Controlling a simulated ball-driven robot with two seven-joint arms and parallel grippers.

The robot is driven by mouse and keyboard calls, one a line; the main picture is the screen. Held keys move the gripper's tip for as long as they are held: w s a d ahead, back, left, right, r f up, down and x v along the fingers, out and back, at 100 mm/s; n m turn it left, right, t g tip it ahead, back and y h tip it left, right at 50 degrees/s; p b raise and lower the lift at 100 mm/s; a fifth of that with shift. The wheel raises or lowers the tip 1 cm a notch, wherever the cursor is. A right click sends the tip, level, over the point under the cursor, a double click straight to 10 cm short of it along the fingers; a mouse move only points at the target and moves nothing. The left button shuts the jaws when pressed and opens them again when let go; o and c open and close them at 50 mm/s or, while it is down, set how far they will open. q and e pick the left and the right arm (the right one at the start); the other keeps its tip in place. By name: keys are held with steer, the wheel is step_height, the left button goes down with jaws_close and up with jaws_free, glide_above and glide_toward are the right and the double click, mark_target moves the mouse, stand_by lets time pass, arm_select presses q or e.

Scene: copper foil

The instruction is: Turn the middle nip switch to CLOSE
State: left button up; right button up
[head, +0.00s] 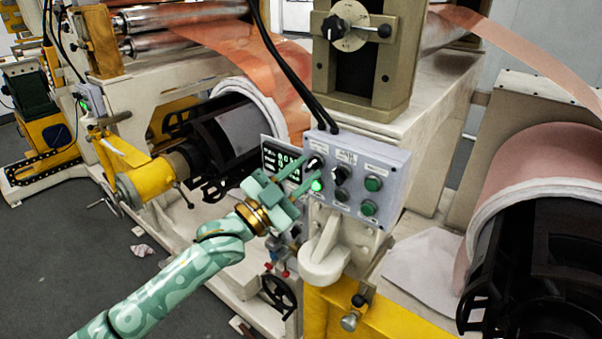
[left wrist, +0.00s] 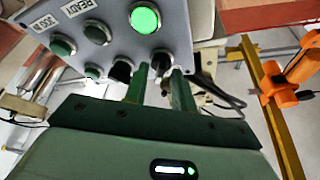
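A grey control box (head: 395,160) stands at the middle of the head view, with several knobs and buttons. A black selector knob (head: 315,162) is at its upper left, above a lit green lamp (head: 317,186). A second black knob (head: 343,172) is at the upper middle. The labels are too small to read, so I cannot tell which is the nip switch. My left gripper (head: 309,169) is at the upper-left knob. In the left wrist view its fingers (left wrist: 160,82) stand apart on either side of that knob (left wrist: 161,62); grip contact is not clear. My right gripper is not in view.
A dark display (head: 284,160) sits left of the box, close to my gripper. Black cables (head: 295,80) run down to the box top. Copper foil rolls stand on both sides. A handwheel (head: 278,295) and yellow beam (head: 400,318) are below.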

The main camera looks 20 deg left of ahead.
arm_select(q)
jaws_close()
steer(key=n+t+y+p, duration=0.1)
steer(key=n, duration=0.1)
steer(key=n+p, duration=0.2)
steer(key=shift+s+d+r+t+y, duration=0.1)
steer(key=shift+t+y, duration=0.3)
steer(key=n+y+p, duration=0.2)
steer(key=n, duration=0.2)
steer(key=n+t+y+p, duration=0.1)
steer(key=n+y+p, duration=0.1)
steer(key=n+p, duration=0.1)
steer(key=shift+d+n, duration=0.2)
steer(key=shift+n, duration=0.5)
steer(key=shift+s+d+n+y+p, duration=0.1)
steer(key=shift+n+y+p, duration=1.3)
steer(key=shift+n+p, duration=0.95)
steer(key=shift+n+b, duration=0.3)
steer(key=shift+n, duration=0.05)
steer(key=shift+o, duration=1.2)
jaws_free()
